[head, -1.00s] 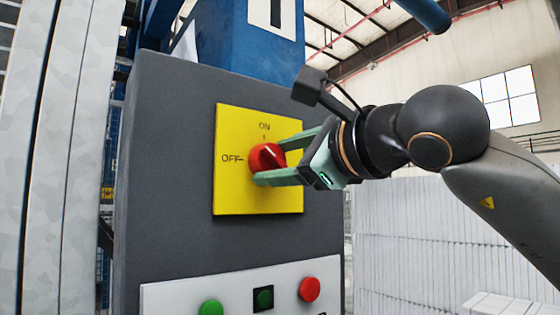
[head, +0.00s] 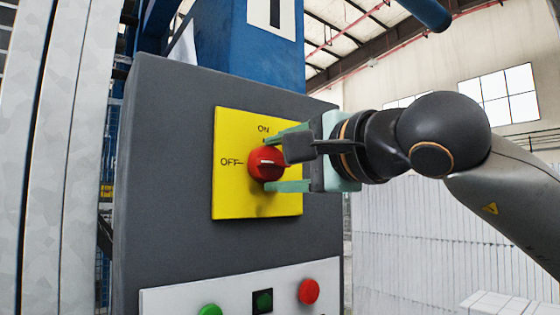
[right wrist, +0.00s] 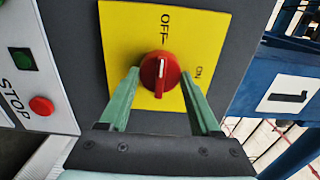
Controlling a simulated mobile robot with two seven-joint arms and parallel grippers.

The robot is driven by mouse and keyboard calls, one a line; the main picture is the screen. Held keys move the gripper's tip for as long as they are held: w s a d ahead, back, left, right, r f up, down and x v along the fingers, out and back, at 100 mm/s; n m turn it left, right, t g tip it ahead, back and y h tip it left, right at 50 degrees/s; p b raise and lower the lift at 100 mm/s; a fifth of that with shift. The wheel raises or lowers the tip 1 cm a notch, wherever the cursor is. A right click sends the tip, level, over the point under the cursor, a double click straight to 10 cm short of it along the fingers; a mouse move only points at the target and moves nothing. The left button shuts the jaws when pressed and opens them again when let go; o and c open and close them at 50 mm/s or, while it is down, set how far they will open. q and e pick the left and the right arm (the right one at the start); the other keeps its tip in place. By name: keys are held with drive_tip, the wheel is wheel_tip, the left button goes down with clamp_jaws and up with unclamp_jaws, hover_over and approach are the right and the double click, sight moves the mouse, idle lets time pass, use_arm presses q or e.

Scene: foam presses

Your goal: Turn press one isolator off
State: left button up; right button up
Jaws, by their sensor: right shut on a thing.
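The isolator is a red rotary knob (head: 266,163) on a yellow plate (head: 230,200) marked ON at the top and OFF at the left. Its white pointer line lies about level, in line with the OFF mark. In the right wrist view the knob (right wrist: 160,72) sits between the two green fingers, and its line points up at the OFF mark. My right gripper (head: 280,163) reaches in from the right and is shut on the knob; its wrist partly covers the plate's right edge. My left gripper is not in view.
The plate is on a dark grey cabinet (head: 165,180). Below it, a pale panel (head: 170,300) carries a green button (head: 210,311), a dark green square indicator (head: 262,301) and a red button (head: 309,291). A blue press column (head: 225,50) with a number 1 sign stands behind.

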idle(0.4)
drive_tip(key=o, duration=1.4)
drive_tip(key=shift+c, duration=0.2)
drive_tip(key=b+v, duration=0.3)
drive_tip(key=v, duration=0.9)
drive_tip(key=shift+s+b, duration=0.25)
drive_tip(key=shift+b, duration=0.05)
drive_tip(key=shift+d, duration=0.1)
